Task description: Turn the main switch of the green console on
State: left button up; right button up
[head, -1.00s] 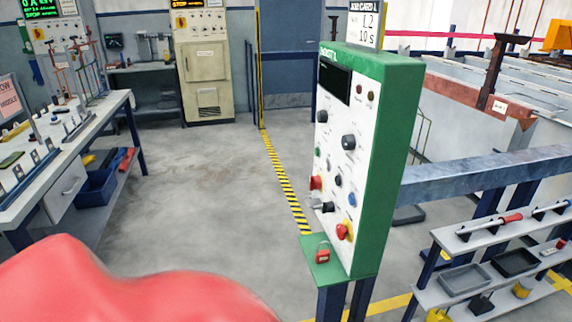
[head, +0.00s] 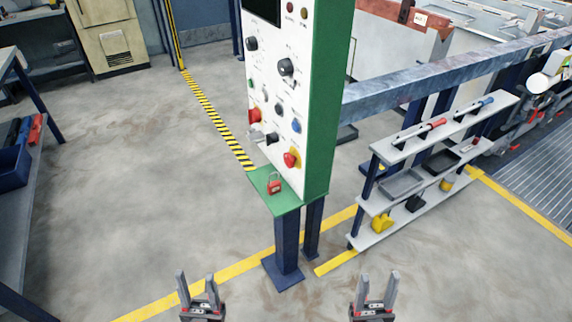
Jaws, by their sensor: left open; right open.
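The green console (head: 321,100) stands on dark blue legs, its white front panel (head: 262,92) facing left and seen at an angle. The panel carries dark knobs, small buttons, a red knob (head: 254,116) at its left edge and a red knob on yellow (head: 291,159) low down. The labels are too small to read, so I cannot tell which is the main switch or its position. A red padlock (head: 274,184) is on the green ledge below. My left gripper (head: 197,283) and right gripper (head: 379,283) are open and empty, low in view, apart from the console.
A grey shelf rack (head: 378,228) with trays and tools stands right of the console. A steel rail (head: 450,72) runs behind it. A workbench (head: 32,95) is at the left edge. The floor (head: 130,190) left of the console is clear, with yellow lines.

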aim_at(254, 116)
jog(key=i+j+u, duration=0.3)
jog(key=j+u, duration=0.15)
jog(key=i+j+u, duration=0.4)
